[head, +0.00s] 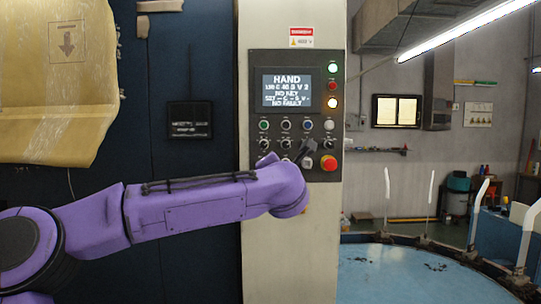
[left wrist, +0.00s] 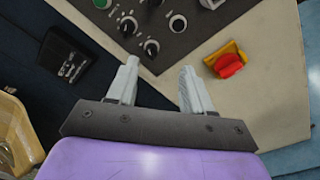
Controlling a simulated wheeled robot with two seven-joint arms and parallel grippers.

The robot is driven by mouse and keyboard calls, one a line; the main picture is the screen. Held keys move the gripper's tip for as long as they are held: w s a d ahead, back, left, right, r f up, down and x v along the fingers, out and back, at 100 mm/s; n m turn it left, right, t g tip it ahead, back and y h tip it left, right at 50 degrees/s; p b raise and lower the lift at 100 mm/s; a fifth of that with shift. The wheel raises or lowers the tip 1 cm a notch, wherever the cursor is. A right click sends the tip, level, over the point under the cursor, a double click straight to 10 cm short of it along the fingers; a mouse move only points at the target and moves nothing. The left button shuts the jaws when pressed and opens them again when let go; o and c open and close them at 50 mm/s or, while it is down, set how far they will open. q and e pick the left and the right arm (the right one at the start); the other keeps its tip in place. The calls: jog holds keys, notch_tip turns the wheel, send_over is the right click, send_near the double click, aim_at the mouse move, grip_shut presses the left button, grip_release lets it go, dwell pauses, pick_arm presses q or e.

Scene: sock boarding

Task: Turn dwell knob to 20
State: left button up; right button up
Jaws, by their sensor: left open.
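The control panel (head: 254,100) is a dark plate on a pale column, with a lit screen (head: 287,90) reading HAND. Rows of small dark knobs and buttons sit below the screen. Their labels are too small to read, so I cannot tell which is the dwell knob. In the left wrist view, my left gripper (left wrist: 159,66) is open and empty, fingers apart near the panel's lower edge. One black knob (left wrist: 151,47) lies just beyond the fingertips. My right gripper is not visible.
A red emergency button (head: 328,163) is close right of my left gripper. A red-and-yellow switch (left wrist: 228,63) is right of the fingers in the wrist view. A dark box (head: 189,120) is on the wall left. A blue round table (head: 395,275) stands right.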

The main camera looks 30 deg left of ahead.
pick_arm(q)
jog(key=n, duration=0.2)
send_near(264, 145)
jog(key=shift+y, duration=0.4)
jog(key=p+x, duration=0.5)
jog(key=x, duration=0.3)
jog(key=shift+w+p, duration=0.25)
jog(key=shift+p, duration=0.05)
jog(key=shift+w+a+f, duration=0.15)
jog(key=shift+w+a, duration=0.05)
jog(key=shift+w, duration=0.05)
jog(key=shift+d, duration=0.1)
grip_shut()
